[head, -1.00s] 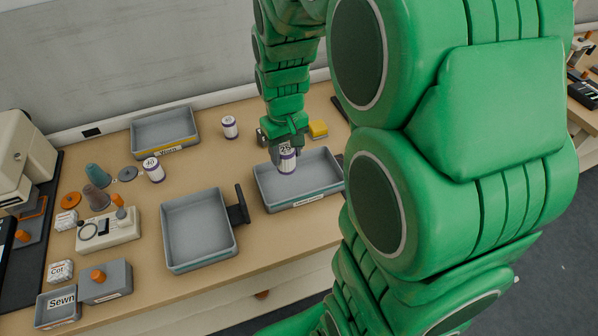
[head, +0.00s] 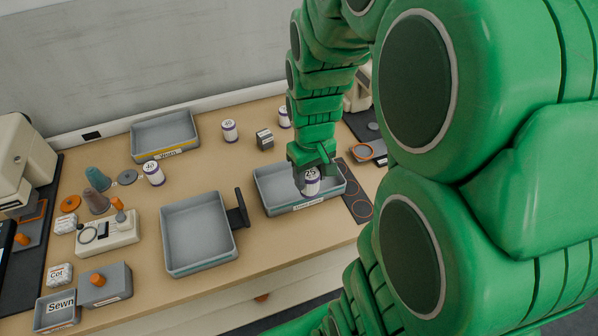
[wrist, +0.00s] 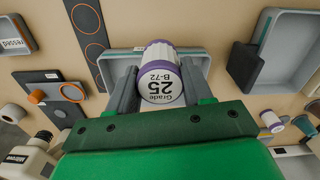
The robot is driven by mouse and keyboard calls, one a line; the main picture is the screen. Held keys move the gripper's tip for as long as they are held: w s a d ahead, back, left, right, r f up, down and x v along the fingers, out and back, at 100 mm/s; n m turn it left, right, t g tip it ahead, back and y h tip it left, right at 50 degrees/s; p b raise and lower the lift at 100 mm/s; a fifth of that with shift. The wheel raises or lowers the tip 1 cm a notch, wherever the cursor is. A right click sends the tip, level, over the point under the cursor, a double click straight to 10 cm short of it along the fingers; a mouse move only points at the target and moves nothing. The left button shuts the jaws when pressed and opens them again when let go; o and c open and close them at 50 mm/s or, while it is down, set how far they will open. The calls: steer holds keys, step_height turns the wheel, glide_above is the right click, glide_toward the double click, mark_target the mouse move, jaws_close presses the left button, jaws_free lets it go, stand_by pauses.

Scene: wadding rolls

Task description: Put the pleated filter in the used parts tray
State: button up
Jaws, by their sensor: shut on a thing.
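The pleated filter (head: 311,183) is a white fluted cylinder with purple rims, its end marked 25, Grade B-72. My gripper (head: 305,170) is shut on it, over the grey right-hand tray (head: 265,205). In the wrist view my gripper's fingers (wrist: 153,88) grip both sides of the filter (wrist: 160,87), with that tray (wrist: 112,58) behind it. I cannot tell if the filter touches the tray floor. A grey tray (head: 137,151) at the back left has a yellow front strip and a label that seems to read Worn. The right-hand tray's label is too small to read.
An empty grey tray (head: 197,235) with a dark upright plate (head: 240,207) stands left of my gripper. A dark strip with rings (head: 354,190) lies at the right. Bare tabletop shows behind the trays.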

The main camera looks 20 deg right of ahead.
steer(key=shift+w+d+f, duration=0.25)
steer(key=shift+w+f, duration=1.25)
steer(key=shift+w, duration=0.35)
steer(key=shift+w+d+f, duration=0.25)
steer(key=shift+w+f, duration=1.2)
steer(key=shift+w, duration=0.35)
steer(key=shift+w+d+f, duration=0.25)
steer(key=shift+w+f, duration=1.25)
steer(key=shift+w, duration=0.35)
steer(key=shift+f, duration=1.4)
steer(key=o, duration=1.2)
steer(key=shift+f, duration=0.1)
steer(key=shift+c, duration=0.2)
